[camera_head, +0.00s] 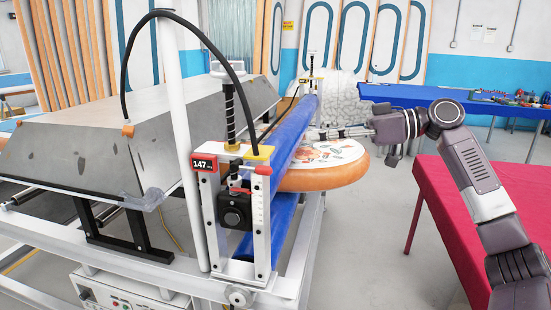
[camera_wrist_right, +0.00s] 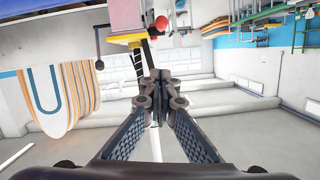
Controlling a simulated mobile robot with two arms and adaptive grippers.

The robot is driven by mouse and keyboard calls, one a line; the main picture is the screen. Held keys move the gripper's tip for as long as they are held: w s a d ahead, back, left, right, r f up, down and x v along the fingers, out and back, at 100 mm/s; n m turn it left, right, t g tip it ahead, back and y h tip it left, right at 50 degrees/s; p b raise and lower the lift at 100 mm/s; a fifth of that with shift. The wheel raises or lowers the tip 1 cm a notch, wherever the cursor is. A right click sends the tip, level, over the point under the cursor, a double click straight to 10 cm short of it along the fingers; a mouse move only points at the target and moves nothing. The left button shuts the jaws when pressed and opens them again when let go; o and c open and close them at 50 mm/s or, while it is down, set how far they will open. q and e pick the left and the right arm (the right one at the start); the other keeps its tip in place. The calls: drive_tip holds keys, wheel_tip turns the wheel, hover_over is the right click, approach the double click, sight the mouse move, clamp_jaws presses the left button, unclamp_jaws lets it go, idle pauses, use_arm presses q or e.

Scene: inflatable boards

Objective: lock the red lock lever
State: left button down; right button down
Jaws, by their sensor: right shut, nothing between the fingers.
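A roller press with blue rollers (camera_head: 292,134) stands in the middle of the head view. A small red knob-like part (camera_head: 263,170), perhaps the red lock lever's end, sits below the yellow top plate (camera_head: 259,153) of its near end frame. A red ball (camera_wrist_right: 161,22) shows beside a yellow plate (camera_wrist_right: 125,39) in the right wrist view. I cannot tell which end of the press this is, or the lever's position. My right gripper (camera_head: 326,133) is shut and empty, pointing left at the rollers above the round board; its fingers (camera_wrist_right: 160,82) meet in the wrist view. My left gripper is out of view.
A round orange-edged board (camera_head: 320,180) lies at the rollers, below my right gripper. A red table (camera_head: 446,199) is at right and a blue table (camera_head: 440,97) behind. A grey hood (camera_head: 75,125) and black cable (camera_head: 133,62) are left of the press.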

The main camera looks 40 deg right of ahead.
drive_tip(key=w+a+f+p, duration=0.6)
drive_tip(key=a, duration=0.1)
drive_tip(key=shift+w+p, duration=0.3)
drive_tip(key=shift+p, duration=0.1)
idle(0.4)
